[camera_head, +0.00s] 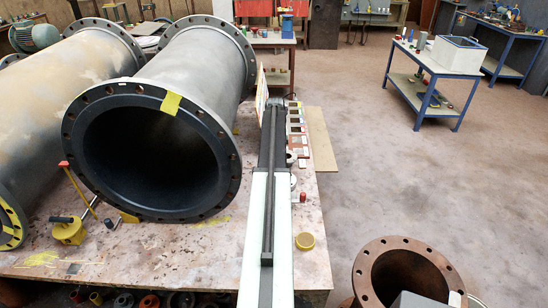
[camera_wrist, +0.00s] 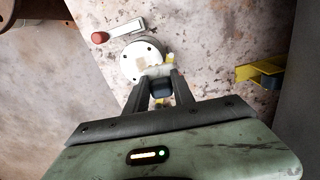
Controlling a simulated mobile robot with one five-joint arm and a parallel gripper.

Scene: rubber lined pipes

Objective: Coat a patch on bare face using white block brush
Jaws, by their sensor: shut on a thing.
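In the wrist view my gripper (camera_wrist: 158,74) is shut on a small pale block (camera_wrist: 154,71), which I take to be the white block brush. Its bristles and coating cannot be made out. It overlaps a white round plate with holes (camera_wrist: 131,60), and I cannot tell if they touch. In the head view my arm reaches away over the table and my gripper cannot be made out. A large grey pipe (camera_head: 196,62) with a black flange (camera_head: 215,172) lies on the table. A patchy pale pipe (camera_head: 40,110) lies left of it. I cannot tell which surface is the bare face.
The table top (camera_head: 170,250) is stained and mostly clear in front. A yellow tool (camera_head: 68,231) stands at its left. A rusty flanged pipe (camera_head: 372,262) stands at the lower right. The floor (camera_head: 360,180) beyond is open.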

